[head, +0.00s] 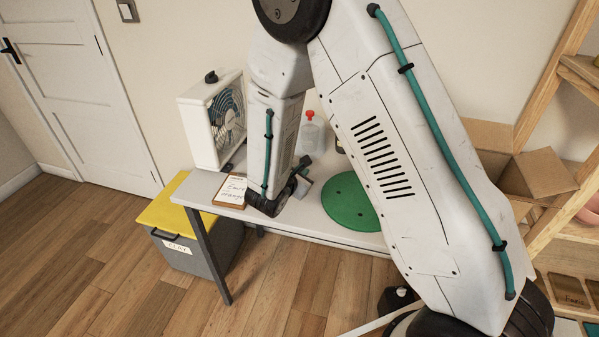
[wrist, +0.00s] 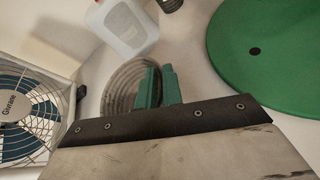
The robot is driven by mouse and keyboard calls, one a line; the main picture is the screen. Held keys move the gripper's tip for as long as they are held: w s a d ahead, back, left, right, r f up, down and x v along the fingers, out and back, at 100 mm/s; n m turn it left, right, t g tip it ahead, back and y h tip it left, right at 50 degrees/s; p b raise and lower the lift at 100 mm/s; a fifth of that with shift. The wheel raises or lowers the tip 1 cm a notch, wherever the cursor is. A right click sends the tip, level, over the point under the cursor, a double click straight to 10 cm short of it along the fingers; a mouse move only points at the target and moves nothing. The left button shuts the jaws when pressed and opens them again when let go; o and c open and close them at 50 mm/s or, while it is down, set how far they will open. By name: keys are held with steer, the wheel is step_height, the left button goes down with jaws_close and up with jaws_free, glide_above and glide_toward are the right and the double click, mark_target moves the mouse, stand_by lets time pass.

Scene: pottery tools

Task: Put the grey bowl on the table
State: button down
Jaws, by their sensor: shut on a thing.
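The grey bowl (wrist: 122,90), round with ring lines inside, shows in the wrist view just left of and behind my fingers. My gripper (wrist: 160,84) has green fingers close together, shut on the bowl's near right rim. The fingers and the dark wrist plate hide part of the bowl. The white table (head: 262,216) shows in the head view below my wrist, and its pale top (wrist: 185,50) shows behind the bowl in the wrist view. I cannot tell whether the bowl touches the table. My arm hides most of the gripper and bowl in the head view.
A white fan (head: 207,124) and a clipboard (head: 231,190) are on the table's left. A red-capped jug (head: 310,139) stands behind, and a green disc (head: 349,204) lies to the right. A yellow-lidded clay box (head: 180,213) stands on the floor at left.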

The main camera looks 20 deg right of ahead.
steer(key=c, duration=1.5)
jaws_free()
steer(key=shift+c, duration=0.2)
